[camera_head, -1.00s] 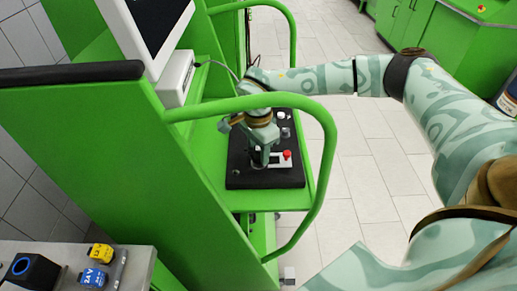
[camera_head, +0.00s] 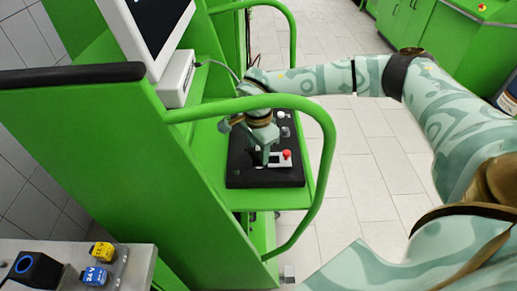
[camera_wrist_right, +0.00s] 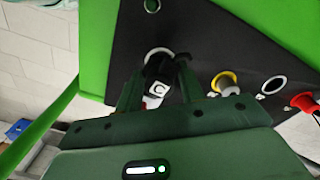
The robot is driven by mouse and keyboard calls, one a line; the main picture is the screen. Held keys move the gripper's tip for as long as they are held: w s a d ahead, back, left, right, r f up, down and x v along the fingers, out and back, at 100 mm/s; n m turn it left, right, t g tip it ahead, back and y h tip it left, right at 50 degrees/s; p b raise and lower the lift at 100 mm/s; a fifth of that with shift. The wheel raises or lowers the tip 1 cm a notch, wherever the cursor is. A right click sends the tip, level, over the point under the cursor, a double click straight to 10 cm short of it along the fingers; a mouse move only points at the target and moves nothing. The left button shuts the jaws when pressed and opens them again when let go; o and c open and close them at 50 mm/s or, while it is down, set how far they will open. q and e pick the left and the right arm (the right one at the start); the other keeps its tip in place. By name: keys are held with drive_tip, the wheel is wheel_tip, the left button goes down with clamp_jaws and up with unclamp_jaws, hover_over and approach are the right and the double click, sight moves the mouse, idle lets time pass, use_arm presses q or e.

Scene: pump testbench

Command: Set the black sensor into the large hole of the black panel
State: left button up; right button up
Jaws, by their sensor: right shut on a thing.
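The black panel (camera_head: 240,178) lies on the green bench's shelf; it also shows in the wrist view (camera_wrist_right: 205,35). My right gripper (camera_head: 266,160) is over the panel, with its fingers (camera_wrist_right: 157,88) pointing at it. In the wrist view the gripper is shut on the black sensor (camera_wrist_right: 158,68), which has a white mark on its side. The sensor's far end is at the light-rimmed large hole (camera_wrist_right: 150,51) and covers much of it. I cannot tell whether the end is inside the hole or just above it. The sensor is not clear in the head view. My left gripper is not in view.
A green rail (camera_head: 325,150) curves around the shelf. A monitor (camera_head: 155,25) stands at its left.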

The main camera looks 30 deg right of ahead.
drive_tip(key=shift+f, duration=0.5)
drive_tip(key=shift+r, duration=0.1)
idle(0.4)
drive_tip(key=shift+r+p, duration=0.6)
drive_tip(key=shift+r, duration=0.05)
drive_tip(key=shift+p, duration=0.6)
idle(0.8)
drive_tip(key=shift+f+b, duration=0.35)
drive_tip(key=shift+f, duration=0.4)
idle(0.5)
drive_tip(key=shift+r, duration=0.2)
drive_tip(key=shift+r+p, duration=0.6)
drive_tip(key=shift+p, duration=0.2)
